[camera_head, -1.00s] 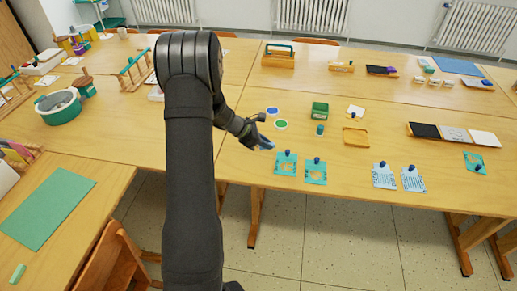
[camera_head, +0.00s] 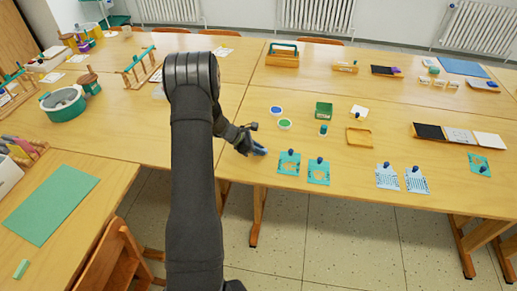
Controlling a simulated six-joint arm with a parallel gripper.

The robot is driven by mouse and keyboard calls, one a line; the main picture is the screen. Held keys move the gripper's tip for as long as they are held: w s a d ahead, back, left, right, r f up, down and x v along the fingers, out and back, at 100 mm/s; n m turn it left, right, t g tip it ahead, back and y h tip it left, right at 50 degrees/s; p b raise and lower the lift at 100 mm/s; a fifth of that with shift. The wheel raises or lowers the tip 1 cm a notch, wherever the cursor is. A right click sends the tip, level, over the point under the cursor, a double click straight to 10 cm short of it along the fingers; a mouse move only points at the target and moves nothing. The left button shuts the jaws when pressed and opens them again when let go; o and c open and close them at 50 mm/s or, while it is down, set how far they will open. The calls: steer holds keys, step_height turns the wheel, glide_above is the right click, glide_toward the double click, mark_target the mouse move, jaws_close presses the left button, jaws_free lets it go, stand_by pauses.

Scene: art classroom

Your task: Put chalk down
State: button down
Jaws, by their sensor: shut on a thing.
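My gripper (camera_head: 258,150) is low over the front left part of the long wooden table (camera_head: 330,140), near its front edge. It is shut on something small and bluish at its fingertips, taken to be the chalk. The fingers and the distance hide the chalk's shape, and I cannot tell whether it touches the table. The gripper is just left of a teal stencil card (camera_head: 288,163) with a dark knob, and below a green round dish (camera_head: 285,124) and a blue round dish (camera_head: 277,110).
A second teal card (camera_head: 318,171), a green box (camera_head: 323,110) and a wooden tray (camera_head: 360,138) stand to the right. A green mat (camera_head: 52,205) lies on the near left table. A teal pot (camera_head: 64,104) stands behind it. My arm hides part of the table.

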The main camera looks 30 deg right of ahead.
steer(key=c, duration=1.4)
jaws_free()
steer(key=shift+f, duration=0.1)
steer(key=shift+w+a+r, duration=0.1)
steer(key=shift+a+r, duration=0.1)
steer(key=shift+r, duration=0.2)
steer(key=v, duration=1.1)
steer(key=shift+a+r, duration=0.1)
steer(key=shift+r, duration=0.1)
steer(key=shift+f, duration=0.1)
steer(key=x, duration=1.2)
steer(key=shift+f, duration=0.25)
step_height(320, 180, up, 3)
steer(key=shift+r, duration=0.65)
